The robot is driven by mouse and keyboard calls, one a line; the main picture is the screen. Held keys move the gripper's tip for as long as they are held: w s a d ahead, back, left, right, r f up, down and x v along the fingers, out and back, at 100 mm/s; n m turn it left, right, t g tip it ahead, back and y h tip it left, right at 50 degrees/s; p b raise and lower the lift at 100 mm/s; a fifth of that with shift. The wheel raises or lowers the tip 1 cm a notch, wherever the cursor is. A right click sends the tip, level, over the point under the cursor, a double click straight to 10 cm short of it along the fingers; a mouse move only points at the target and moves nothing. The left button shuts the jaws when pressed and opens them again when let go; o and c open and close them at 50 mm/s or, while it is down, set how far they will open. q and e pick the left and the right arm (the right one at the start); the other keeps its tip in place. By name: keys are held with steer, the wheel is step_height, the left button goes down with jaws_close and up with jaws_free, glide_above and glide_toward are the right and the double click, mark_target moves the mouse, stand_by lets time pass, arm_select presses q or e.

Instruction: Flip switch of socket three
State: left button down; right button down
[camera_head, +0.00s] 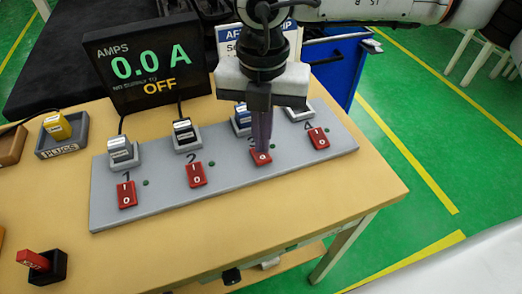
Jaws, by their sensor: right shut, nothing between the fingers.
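A grey socket panel (226,188) lies on the wooden table with a row of red rocker switches numbered 1 to 4. The switch of socket three (261,158) is red with a white mark, and its upper part is partly hidden by my right gripper. My right gripper (261,148) points down with its fingers shut and empty, its tips right at that switch; I cannot tell whether they touch it. A blue plug (241,118) sits in socket three, partly behind the gripper. My left gripper is not in view.
Red switches one (127,194), two (196,174) and four (318,138) flank switch three. A black display (148,65) reads 0.0 A and OFF. A yellow plug (57,127) rests in a tray at left. A red key switch (34,261) stands front left. The table front is clear.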

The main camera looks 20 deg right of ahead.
mark_target(262, 156)
steer(key=shift+f+b, duration=1.25)
steer(key=shift+b, duration=0.05)
stand_by(0.8)
steer(key=shift+r, duration=0.15)
steer(key=shift+r+p, duration=1.7)
steer(key=shift+r, duration=1.7)
